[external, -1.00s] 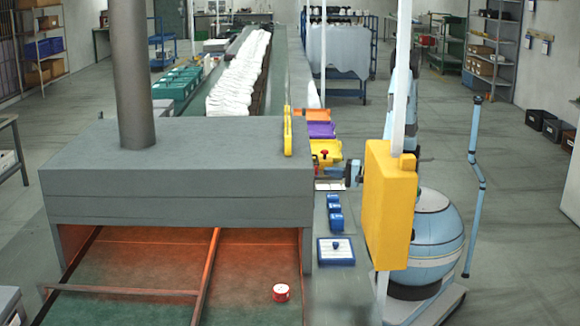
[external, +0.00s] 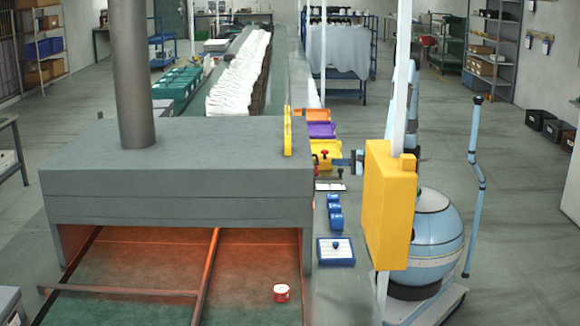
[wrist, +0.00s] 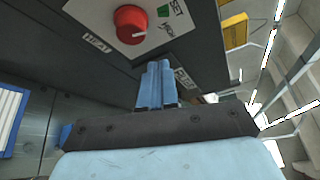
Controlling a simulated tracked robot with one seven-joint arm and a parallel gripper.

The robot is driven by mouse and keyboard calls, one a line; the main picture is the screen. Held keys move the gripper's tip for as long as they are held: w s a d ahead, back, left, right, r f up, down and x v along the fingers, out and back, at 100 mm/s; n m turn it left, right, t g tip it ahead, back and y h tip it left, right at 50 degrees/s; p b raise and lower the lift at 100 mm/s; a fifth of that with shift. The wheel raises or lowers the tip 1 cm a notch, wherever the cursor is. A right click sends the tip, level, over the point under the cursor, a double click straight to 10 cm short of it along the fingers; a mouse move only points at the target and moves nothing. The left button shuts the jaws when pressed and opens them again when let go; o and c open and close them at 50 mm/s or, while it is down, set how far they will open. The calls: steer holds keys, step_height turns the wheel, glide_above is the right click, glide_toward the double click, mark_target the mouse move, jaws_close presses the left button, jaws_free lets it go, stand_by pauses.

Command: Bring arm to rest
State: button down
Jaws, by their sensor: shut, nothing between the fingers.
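My arm reaches left from behind a yellow box on a white post, toward the side of the line. My gripper (external: 340,162) is small in the external view, beside the yellow bin (external: 326,148), and part of the arm is hidden by the box. In the wrist view my gripper's two blue fingers (wrist: 158,68) are together with nothing between them. Ahead of them is a dark panel with a red knob (wrist: 130,22) on a white label plate. I cannot tell whether the fingertips touch the panel.
The grey oven housing (external: 180,165) stands left of the arm. Purple (external: 321,130) and orange bins stand farther back. A red-and-white tin (external: 281,293) sits on the green belt.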

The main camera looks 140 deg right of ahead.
steer(key=s+d+r+m+g+y, duration=0.1)
steer(key=s+d+m+g+y, duration=0.15)
steer(key=s+m, duration=0.55)
steer(key=s+d+r+m+g+y, duration=0.1)
steer(key=s+m+g+y, duration=0.3)
steer(key=m, duration=0.6)
steer(key=s+a+r+m+t+y, duration=0.6)
steer(key=s+a+r+m+y, duration=0.1)
steer(key=m, duration=1.1)
steer(key=shift+s+a+y, duration=0.45)
steer(key=shift+s+y, duration=0.05)
steer(key=shift+y, duration=0.45)
